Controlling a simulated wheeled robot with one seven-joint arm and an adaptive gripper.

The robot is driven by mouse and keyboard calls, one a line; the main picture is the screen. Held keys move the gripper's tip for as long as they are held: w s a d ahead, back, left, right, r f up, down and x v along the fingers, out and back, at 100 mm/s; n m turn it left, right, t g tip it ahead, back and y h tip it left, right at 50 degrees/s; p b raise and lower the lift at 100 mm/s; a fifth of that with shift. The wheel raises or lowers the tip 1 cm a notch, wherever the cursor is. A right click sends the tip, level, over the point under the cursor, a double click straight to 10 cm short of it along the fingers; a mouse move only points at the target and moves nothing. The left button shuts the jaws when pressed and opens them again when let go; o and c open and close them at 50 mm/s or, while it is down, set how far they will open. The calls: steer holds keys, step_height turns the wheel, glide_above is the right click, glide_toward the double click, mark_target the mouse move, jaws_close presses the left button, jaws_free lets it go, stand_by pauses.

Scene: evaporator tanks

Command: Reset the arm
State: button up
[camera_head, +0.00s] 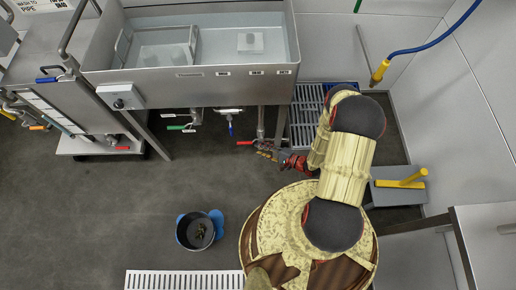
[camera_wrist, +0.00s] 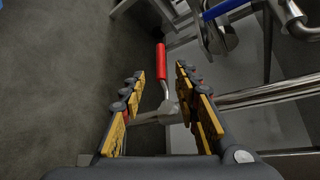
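My arm reaches over from the right side of the head view. My gripper (camera_head: 266,152) is near the red-handled valve (camera_head: 245,143) under the steel evaporator tank (camera_head: 190,84). In the wrist view my gripper (camera_wrist: 161,72) has its two yellow-and-black fingers spread apart, with nothing held between them. The red valve handle (camera_wrist: 161,58) shows in the gap between the fingertips, with its metal stem below it. I cannot tell whether a finger touches the valve.
A green-handled valve (camera_head: 176,127) and a blue-handled one (camera_head: 230,128) hang under the tank. A dark bucket with blue sides (camera_head: 195,232) stands on the floor. A blue hose (camera_head: 425,46) hangs at the right wall. The floor at left is clear.

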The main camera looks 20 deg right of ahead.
stand_by(0.7)
steer(key=s+a+m+g+y, duration=0.2)
steer(key=s+a+g, duration=0.1)
steer(key=s+a, duration=0.3)
steer(key=s+r+n+g+y, duration=0.2)
steer(key=s+r+g, duration=0.25)
steer(key=r, duration=0.45)
steer(key=s+d+r+n+g+h, duration=0.1)
steer(key=d+r+n+g+h, duration=0.15)
steer(key=r, duration=0.95)
steer(key=s+d+r+n+g+h+p, duration=0.1)
steer(key=d+r+n+h, duration=0.25)
steer(key=r, duration=0.95)
steer(key=s+d+r+n+g+h, duration=0.1)
steer(key=d+r+n+g+h, duration=0.2)
steer(key=r, duration=0.9)
steer(key=s+a+r+n+t+h, duration=0.1)
steer(key=r+n+t, duration=0.1)
steer(key=r, duration=0.5)
steer(key=s+a+r+n+t+h+p, duration=0.1)
steer(key=r+t, duration=0.3)
steer(key=r, duration=0.4)
steer(key=s+a+r+n+t+h, duration=0.1)
steer(key=a+r+n+t+h, duration=0.1)
steer(key=r, duration=0.5)
steer(key=shift+s+r+n+t, duration=0.3)
steer(key=shift+n+t, duration=0.2)
steer(key=shift+n, duration=0.2)
